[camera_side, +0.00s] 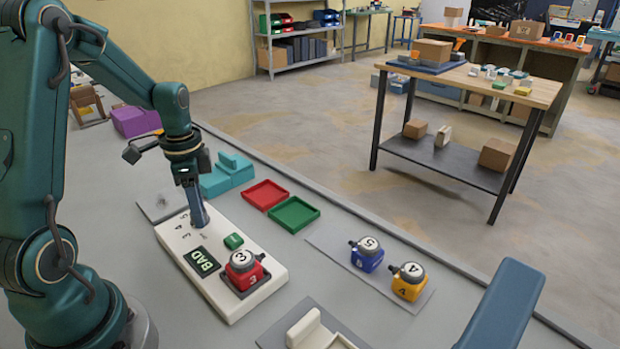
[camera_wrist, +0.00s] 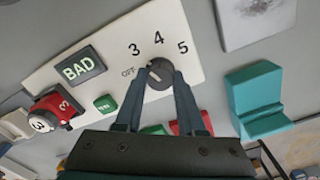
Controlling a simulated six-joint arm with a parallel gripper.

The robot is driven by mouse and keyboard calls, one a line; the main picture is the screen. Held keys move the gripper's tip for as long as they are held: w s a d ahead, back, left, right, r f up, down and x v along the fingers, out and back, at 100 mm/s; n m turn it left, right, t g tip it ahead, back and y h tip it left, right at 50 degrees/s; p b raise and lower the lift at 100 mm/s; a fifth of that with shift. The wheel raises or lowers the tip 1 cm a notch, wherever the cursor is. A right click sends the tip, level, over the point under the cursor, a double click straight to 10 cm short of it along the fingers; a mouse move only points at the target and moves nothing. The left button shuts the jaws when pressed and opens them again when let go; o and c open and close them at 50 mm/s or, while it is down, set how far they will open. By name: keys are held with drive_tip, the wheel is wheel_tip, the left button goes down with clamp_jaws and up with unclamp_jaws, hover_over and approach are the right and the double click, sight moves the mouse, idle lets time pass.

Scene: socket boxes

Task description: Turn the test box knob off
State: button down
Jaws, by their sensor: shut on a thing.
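The white test box (camera_side: 211,284) lies on the grey table in the side view, with a display (camera_side: 201,262) reading BAD. My gripper (camera_side: 199,219) points down at its far end and hides the knob there. In the wrist view, the dark round knob (camera_wrist: 158,84) sits between my two fingers, which are shut on it. Labels OFF, 3, 4 and 5 surround the knob. A pale mark on it seems to face the OFF side, but the fingers partly cover it. A red box (camera_side: 244,272) marked 3 sits in the test box's near end, beside a green button (camera_side: 233,241).
Blue box (camera_side: 367,256) and yellow box (camera_side: 408,283) stand on a grey plate to the right. Red tray (camera_side: 265,194), green tray (camera_side: 294,214) and a teal block (camera_side: 226,176) lie behind the test box. A purple bin (camera_side: 136,121) stands farther back.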

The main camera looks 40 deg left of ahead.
drive_tip(key=n, duration=0.4)
drive_tip(key=shift+n, duration=0.3)
drive_tip(key=n, duration=0.4)
drive_tip(key=shift+a+n, duration=0.1)
drive_tip(key=shift+n, duration=0.2)
idle(0.4)
drive_tip(key=c, duration=0.5)
unclamp_jaws()
drive_tip(key=shift+r, duration=2.6)
drive_tip(key=shift+w, duration=0.1)
